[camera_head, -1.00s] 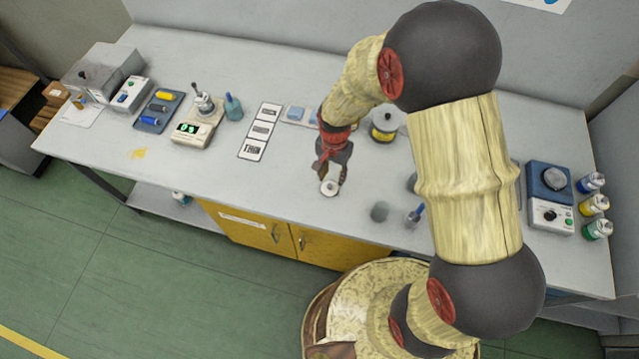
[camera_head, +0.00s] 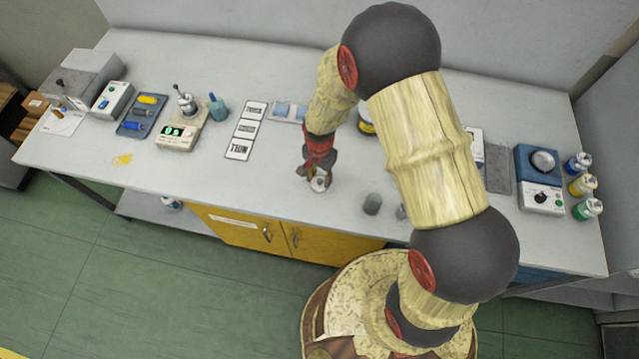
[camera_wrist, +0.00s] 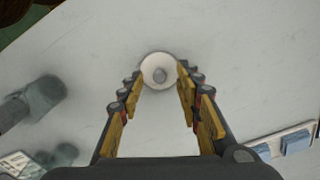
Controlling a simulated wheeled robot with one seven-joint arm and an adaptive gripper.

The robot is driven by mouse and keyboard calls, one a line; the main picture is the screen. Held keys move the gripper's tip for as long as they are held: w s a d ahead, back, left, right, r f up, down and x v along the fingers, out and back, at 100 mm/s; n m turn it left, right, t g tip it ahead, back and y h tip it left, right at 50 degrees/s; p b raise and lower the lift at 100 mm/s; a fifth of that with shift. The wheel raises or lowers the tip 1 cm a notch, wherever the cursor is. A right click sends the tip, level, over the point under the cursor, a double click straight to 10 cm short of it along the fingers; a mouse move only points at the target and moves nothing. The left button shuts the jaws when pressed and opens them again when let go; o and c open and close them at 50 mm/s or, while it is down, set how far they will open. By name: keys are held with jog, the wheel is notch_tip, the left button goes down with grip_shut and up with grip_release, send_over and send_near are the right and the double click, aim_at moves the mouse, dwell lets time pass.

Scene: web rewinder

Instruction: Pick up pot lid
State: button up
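The pot lid, a small white disc with a grey knob, lies on the grey worktop; in the wrist view (camera_wrist: 159,70) it shows between my fingertips. In the head view (camera_head: 320,184) it is partly covered by my gripper (camera_head: 318,176). In the wrist view my gripper (camera_wrist: 160,77) is open, with a finger on each side of the lid. Whether the fingers touch its rim I cannot tell. A pot with a yellow band (camera_head: 366,124) stands behind, mostly hidden by my arm.
Right of the lid stands a dark grey cylinder (camera_head: 372,204), with another object partly hidden by my arm. Behind are a label strip (camera_head: 245,130) and a tray with blue blocks (camera_head: 284,112).

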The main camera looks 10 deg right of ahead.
jog(key=shift+f, duration=0.5)
jog(key=shift+c, duration=0.9)
jog(key=c, duration=0.7)
jog(key=shift+r, duration=0.15)
